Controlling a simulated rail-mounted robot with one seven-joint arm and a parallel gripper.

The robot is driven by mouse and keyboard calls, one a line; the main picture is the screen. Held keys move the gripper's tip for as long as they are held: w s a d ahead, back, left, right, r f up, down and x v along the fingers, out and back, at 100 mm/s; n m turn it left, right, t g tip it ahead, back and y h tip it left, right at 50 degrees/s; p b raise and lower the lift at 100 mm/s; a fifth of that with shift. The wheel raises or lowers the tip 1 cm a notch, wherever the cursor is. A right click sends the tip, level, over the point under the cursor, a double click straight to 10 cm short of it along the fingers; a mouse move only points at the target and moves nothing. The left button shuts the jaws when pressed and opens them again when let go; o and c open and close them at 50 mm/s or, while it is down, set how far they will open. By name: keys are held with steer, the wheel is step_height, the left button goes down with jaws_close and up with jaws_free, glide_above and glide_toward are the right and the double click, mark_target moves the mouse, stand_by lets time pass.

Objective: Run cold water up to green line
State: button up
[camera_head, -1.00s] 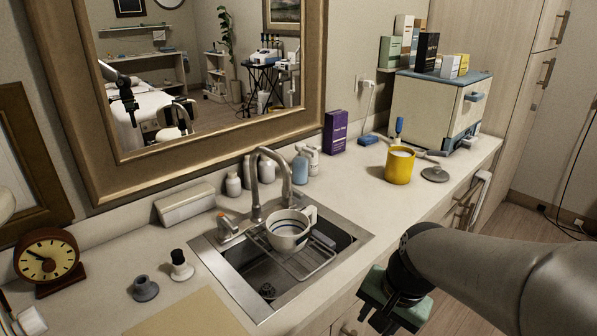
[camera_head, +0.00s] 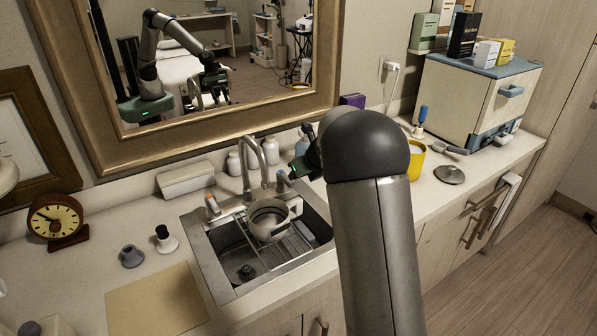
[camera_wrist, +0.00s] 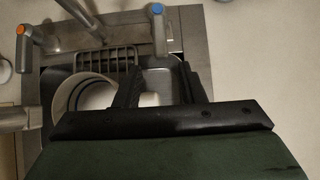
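A white mug-like vessel (camera_head: 268,222) stands on the wire rack in the sink (camera_head: 215,268), under the faucet spout (camera_head: 247,165). Its inside shows dark rings; I cannot make out a green line or any water. The orange-marked tap handle (camera_head: 212,205) is left of the spout and the blue-marked one (camera_head: 282,183) is right of it. My gripper (camera_head: 297,168) is beside the blue-marked handle, partly hidden by my arm. In the wrist view its fingers are apart and empty, with the blue-marked handle (camera_wrist: 158,32) ahead of them and the vessel (camera_wrist: 85,92) at left.
White bottles (camera_head: 252,153) stand behind the faucet. A yellow mug (camera_head: 416,160) and a grey lid (camera_head: 449,174) are to the right. A clock (camera_head: 56,218), two small stoppers and a tan board (camera_head: 155,302) lie left of the sink. A large mirror hangs behind.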

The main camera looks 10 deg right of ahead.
mark_target(292, 183)
steer(key=shift+b+x, duration=1.3)
steer(key=shift+x, duration=2.7)
steer(key=shift+c, duration=0.3)
